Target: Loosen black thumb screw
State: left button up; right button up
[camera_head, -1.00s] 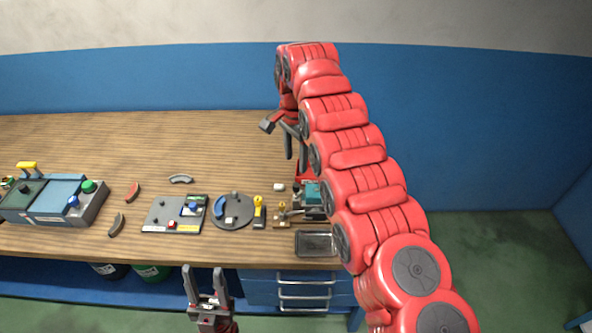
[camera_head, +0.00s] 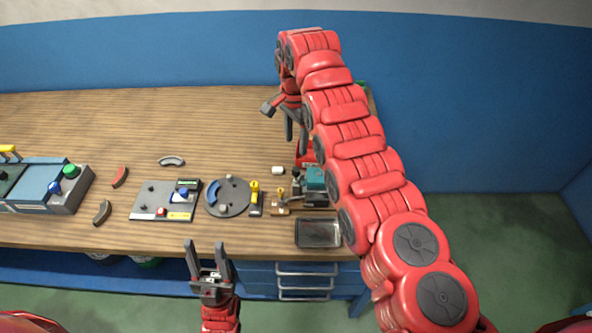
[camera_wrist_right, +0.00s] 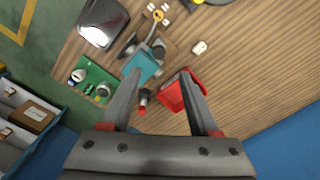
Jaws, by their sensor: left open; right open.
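My right gripper (camera_head: 281,122) is open and empty above the right end of the table. In the right wrist view its fingers (camera_wrist_right: 161,74) are apart, over a teal block (camera_wrist_right: 143,66) and a red bin (camera_wrist_right: 172,95). A small black piece with a red end (camera_wrist_right: 144,97) lies between them; I cannot tell if it is the thumb screw. A dark round knob (camera_wrist_right: 158,47) sits beside the teal block, which also shows in the head view (camera_head: 315,178). My left gripper (camera_head: 204,245) is open and empty at the table's front edge.
A dark tray (camera_head: 318,233) lies at the front right. A grey panel (camera_head: 150,212), a round grey disc (camera_head: 232,207) and a control box (camera_head: 45,180) stand further left. A green board (camera_wrist_right: 92,82) shows in the right wrist view. The table's back left is clear.

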jog(key=p, duration=0.3)
send_over(296, 169)
notch_tip(296, 169, down, 6)
jog(key=shift+s+f, duration=0.15)
jog(key=f, duration=0.2)
jog(key=shift+w+f+b, duration=0.2)
jog(key=shift+f+b, duration=0.2)
jog(key=shift+f, duration=0.4)
grip_shut()
